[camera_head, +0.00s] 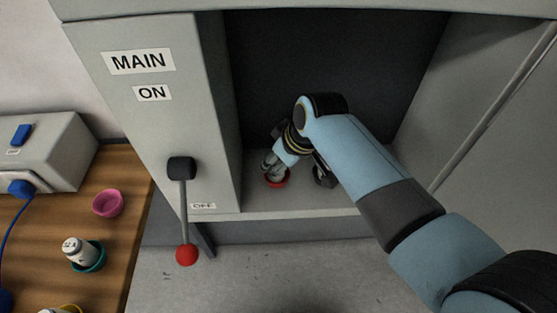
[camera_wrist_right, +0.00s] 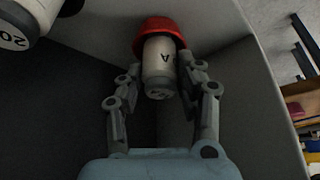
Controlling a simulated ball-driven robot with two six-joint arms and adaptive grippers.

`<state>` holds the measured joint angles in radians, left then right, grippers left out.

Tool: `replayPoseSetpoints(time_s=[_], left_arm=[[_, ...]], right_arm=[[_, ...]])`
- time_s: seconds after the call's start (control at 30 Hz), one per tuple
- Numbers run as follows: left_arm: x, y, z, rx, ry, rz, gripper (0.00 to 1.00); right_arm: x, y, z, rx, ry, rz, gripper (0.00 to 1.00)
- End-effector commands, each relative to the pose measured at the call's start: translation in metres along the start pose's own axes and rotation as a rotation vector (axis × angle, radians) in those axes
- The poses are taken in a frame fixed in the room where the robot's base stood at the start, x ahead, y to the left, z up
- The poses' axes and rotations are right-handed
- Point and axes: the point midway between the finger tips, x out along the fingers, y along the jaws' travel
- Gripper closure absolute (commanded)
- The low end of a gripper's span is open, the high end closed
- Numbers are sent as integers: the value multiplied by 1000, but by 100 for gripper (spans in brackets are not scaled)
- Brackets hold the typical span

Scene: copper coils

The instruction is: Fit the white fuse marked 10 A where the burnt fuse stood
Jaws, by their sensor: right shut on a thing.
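My right gripper (camera_head: 280,166) is inside the grey cabinet, low over its floor. In the right wrist view the right gripper (camera_wrist_right: 160,82) is shut on a white fuse (camera_wrist_right: 159,68), with a finger on each side. A letter A shows on the fuse; its number is hidden. One end of the fuse is at a red round socket (camera_wrist_right: 162,30), which also shows in the head view (camera_head: 277,183). I cannot tell how deep the fuse sits in it. My left gripper is not in view. No burnt fuse can be made out.
Another white fuse marked 20 (camera_wrist_right: 18,28) is close by in the wrist view. The main lever's red knob (camera_head: 187,254) points down near OFF. On the wooden table (camera_head: 125,250) are a pink cup (camera_head: 108,203) and a white fuse (camera_head: 78,250) in a teal cup (camera_head: 97,262).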

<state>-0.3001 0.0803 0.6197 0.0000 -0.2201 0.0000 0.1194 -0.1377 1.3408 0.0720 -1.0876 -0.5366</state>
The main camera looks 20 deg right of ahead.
Motion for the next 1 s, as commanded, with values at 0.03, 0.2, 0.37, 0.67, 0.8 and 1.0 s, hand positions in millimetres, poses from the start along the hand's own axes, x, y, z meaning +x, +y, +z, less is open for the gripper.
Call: replayPoseSetpoints(time_s=[0.03, 0.2, 0.37, 0.67, 0.8, 1.0], left_arm=[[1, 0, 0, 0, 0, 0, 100], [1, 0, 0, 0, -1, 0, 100], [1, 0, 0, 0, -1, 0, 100], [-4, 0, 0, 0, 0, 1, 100], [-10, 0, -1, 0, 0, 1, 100], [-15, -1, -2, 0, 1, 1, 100]], right_arm=[[2, 0, 1, 0, 0, 0, 97], [2, 0, 1, 0, 0, 0, 45], [2, 0, 1, 0, -1, 0, 41], [-15, 0, -2, 0, 1, 1, 41], [-45, 0, -3, 0, 3, 2, 41], [-90, 0, -3, 0, 2, 1, 41]])
